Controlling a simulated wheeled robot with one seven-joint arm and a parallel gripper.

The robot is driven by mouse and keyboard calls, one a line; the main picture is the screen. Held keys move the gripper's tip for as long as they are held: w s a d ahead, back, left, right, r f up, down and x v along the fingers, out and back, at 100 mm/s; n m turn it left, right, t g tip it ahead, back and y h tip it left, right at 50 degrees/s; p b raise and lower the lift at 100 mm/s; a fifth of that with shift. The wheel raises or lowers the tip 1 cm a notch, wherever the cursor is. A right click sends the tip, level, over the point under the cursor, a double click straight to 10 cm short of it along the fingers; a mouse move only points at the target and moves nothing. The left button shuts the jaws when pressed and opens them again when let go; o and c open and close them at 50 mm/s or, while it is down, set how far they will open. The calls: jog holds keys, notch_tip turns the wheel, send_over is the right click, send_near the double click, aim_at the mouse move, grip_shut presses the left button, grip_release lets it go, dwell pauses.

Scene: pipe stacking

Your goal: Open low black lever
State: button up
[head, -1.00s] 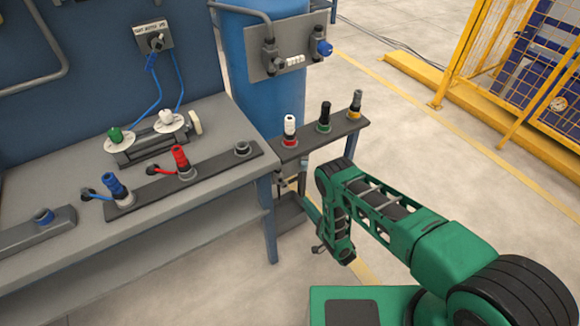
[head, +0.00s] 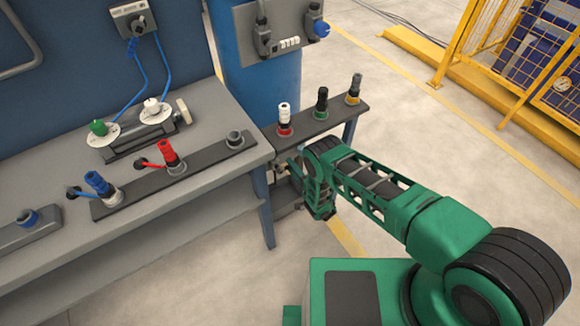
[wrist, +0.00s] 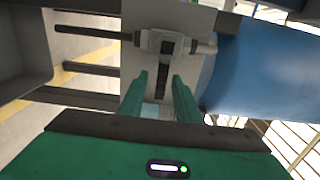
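The low black lever (wrist: 161,84) shows in the wrist view as a dark upright bar below a grey valve fitting (wrist: 165,45) on a light plate. My gripper (wrist: 160,78) is open, with its two green fingers apart. The fingertips lie to the left and right of the lever's lower part in the picture. I cannot tell whether either finger touches it. In the head view the lever cannot be made out, and my green arm (head: 375,185) reaches down beside the small shelf, mostly hiding the gripper.
A blue tank (wrist: 255,65) is close on the right in the wrist view. Dark bars (wrist: 85,70) are at left. In the head view, a small shelf (head: 305,127) with several coloured-collar connectors stands beside the workbench (head: 150,225). Open floor is to the right.

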jog(key=shift+w+a, duration=0.35)
jog(key=shift+w, duration=0.05)
grip_shut()
jog(key=shift+s+a, duration=0.1)
jog(key=shift+a, duration=0.05)
